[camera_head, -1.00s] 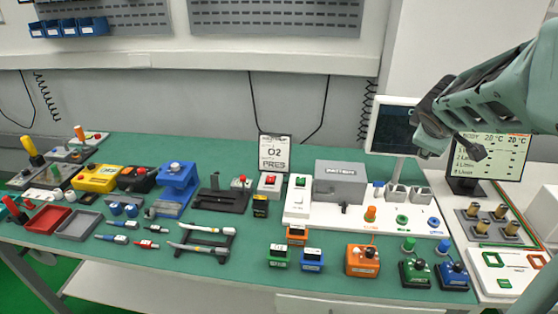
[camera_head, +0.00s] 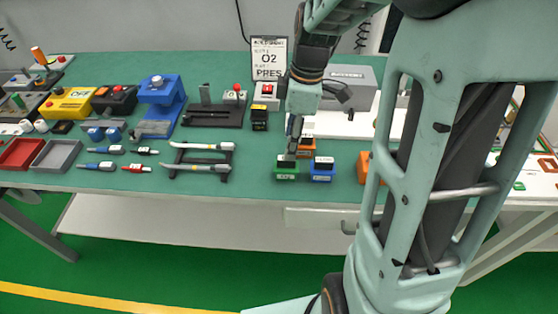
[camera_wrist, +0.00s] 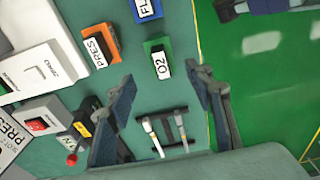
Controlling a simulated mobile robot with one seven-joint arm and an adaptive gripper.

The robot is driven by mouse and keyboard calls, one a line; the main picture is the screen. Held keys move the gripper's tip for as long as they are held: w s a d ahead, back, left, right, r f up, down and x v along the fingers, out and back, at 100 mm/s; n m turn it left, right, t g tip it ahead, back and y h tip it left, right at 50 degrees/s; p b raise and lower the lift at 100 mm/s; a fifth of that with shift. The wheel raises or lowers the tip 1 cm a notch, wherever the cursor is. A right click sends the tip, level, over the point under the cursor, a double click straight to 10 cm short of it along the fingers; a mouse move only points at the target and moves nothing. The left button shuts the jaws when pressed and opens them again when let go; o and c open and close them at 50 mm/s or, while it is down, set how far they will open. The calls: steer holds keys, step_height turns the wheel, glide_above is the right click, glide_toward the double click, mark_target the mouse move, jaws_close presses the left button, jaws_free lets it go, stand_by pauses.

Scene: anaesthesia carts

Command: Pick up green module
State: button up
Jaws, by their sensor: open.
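The green module (camera_head: 285,174) is a small green block with a white label on top. It sits on the green bench top near the front edge. In the wrist view the green module (camera_wrist: 153,47) shows its O2 label, roughly in line with the gap between the fingers. I cannot tell the exact height of the tips above the module.
A blue module (camera_head: 321,169) stands close right of the green one, and an orange module (camera_head: 305,146) just behind. A yellow-black module (camera_head: 259,118) stands farther back. A black rack with pens (camera_head: 200,160) is to the left. My arm hides much of the right side.

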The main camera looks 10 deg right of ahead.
mark_target(286, 162)
steer(key=f, duration=0.5)
steer(key=a+f, duration=0.1)
steer(key=f, duration=0.2)
steer(key=shift+w+f, duration=0.2)
steer(key=shift+f, duration=0.15)
steer(key=shift+c, duration=0.7)
steer(key=c, duration=0.9)
steer(key=shift+c, duration=0.2)
